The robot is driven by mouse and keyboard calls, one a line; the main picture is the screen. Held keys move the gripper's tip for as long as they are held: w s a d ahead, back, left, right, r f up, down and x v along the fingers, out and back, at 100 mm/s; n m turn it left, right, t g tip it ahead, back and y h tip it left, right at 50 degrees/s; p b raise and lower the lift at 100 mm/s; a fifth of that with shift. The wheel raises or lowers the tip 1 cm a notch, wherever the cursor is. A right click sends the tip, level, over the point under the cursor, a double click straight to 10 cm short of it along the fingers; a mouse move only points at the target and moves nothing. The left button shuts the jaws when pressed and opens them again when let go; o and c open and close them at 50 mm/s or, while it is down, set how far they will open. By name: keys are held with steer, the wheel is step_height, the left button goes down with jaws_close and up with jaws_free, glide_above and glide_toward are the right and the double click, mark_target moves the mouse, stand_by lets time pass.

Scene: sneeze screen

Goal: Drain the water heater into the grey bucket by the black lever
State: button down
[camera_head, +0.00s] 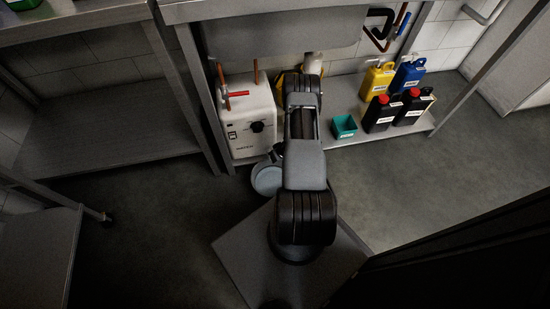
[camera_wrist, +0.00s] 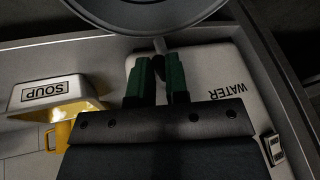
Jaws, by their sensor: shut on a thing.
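The white water heater (camera_head: 250,115) stands on the low shelf under the sink. A black knob-like lever (camera_head: 257,127) is on its front. The grey bucket (camera_head: 268,180) is in front of the heater's lower front, beside my arm. In the wrist view the bucket's round rim (camera_wrist: 150,22) fills the top edge, and the heater's front (camera_wrist: 220,65) lies behind my gripper. The fingertips are hidden by my arm in the head view.
A teal box (camera_head: 344,126), yellow jug (camera_head: 378,79), blue jug (camera_head: 408,75) and black jugs (camera_head: 381,113) are on the shelf. Floor at right is clear.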

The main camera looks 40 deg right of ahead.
steer(key=shift+w+d+n+g+y+b, duration=0.45)
steer(key=shift+d+n, duration=0.3)
steer(key=shift+n, duration=0.8)
steer(key=shift+w+d+n+g+y+b, duration=0.2)
steer(key=shift+d+n+g+y+b, duration=0.4)
steer(key=shift+n, duration=1)
steer(key=shift+w+d+n+g+y+b, duration=0.3)
steer(key=shift+d+n+b, duration=0.5)
steer(key=shift+n, duration=0.75)
steer(key=shift+w+d, duration=0.1)
steer(key=shift+d, duration=0.05)
steer(key=c, duration=1.1)
jaws_free()
steer(key=p+v, duration=0.5)
steer(key=v, duration=0.8)
steer(key=shift+d+r, duration=0.15)
steer(key=shift+r, duration=0.2)
